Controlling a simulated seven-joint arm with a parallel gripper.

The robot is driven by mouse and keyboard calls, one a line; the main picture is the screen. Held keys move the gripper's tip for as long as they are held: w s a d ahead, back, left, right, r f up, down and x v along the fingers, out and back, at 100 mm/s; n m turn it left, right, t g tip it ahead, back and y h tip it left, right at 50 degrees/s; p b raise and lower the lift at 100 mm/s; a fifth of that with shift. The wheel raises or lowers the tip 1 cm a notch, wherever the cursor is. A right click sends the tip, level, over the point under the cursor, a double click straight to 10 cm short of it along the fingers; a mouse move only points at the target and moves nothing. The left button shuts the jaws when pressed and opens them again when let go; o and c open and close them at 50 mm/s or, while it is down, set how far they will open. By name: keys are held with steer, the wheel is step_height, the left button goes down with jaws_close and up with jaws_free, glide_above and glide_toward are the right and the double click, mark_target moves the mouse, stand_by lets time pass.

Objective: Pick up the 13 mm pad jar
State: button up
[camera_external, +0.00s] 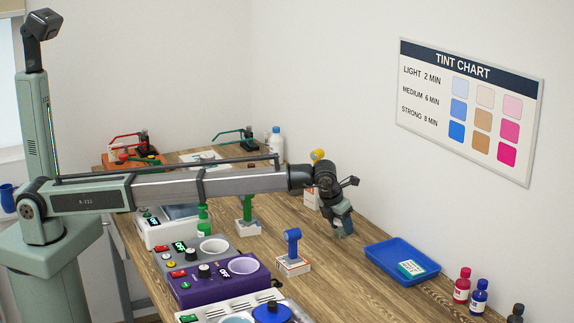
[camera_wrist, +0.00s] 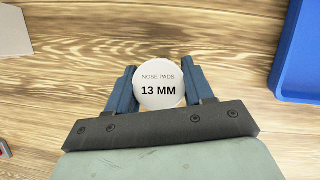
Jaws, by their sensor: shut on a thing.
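The 13 mm pad jar (camera_wrist: 160,84) shows in the wrist view as a round white lid reading "NOSE PADS 13 MM". My gripper (camera_wrist: 159,88) has its two blue fingers on the left and right sides of the jar and is shut on it. In the external view my gripper (camera_external: 343,231) points down over the wooden table, left of the blue tray. I cannot make out the jar in that view, and I cannot tell whether it touches the table.
A blue tray (camera_external: 378,260) with a small teal item lies to the right; its edge shows in the wrist view (camera_wrist: 297,62). Bottles (camera_external: 462,287) stand at front right.

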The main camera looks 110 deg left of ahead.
steer(key=shift+c, duration=1)
